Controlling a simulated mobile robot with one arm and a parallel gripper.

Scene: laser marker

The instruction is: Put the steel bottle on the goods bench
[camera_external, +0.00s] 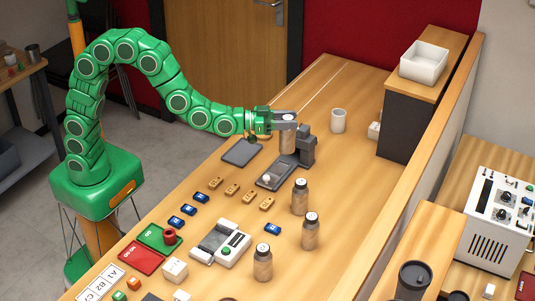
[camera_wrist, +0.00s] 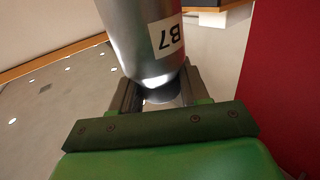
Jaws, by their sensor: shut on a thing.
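My gripper (camera_external: 285,122) is at the end of the green arm, over the main wooden bench, and shut on the steel bottle. The bottle (camera_external: 287,140) hangs or stands upright just below the fingers, beside the dark post of a small machine; I cannot tell whether it touches the machine. In the wrist view the bottle (camera_wrist: 143,35) is a shiny grey cylinder with a white label reading "B7", between the fingers of my gripper (camera_wrist: 158,92). Which surface is the goods bench is not marked; a side bench (camera_external: 22,62) with several small items stands at far left.
The small machine (camera_external: 306,148) has a dark flat base. Three similar bottles (camera_external: 300,197) (camera_external: 310,231) (camera_external: 263,263) stand nearer the front. A white cup (camera_external: 338,121), a dark plate (camera_external: 241,151), blue and tan blocks and a grey device (camera_external: 221,243) also occupy the bench. Its far left part is clear.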

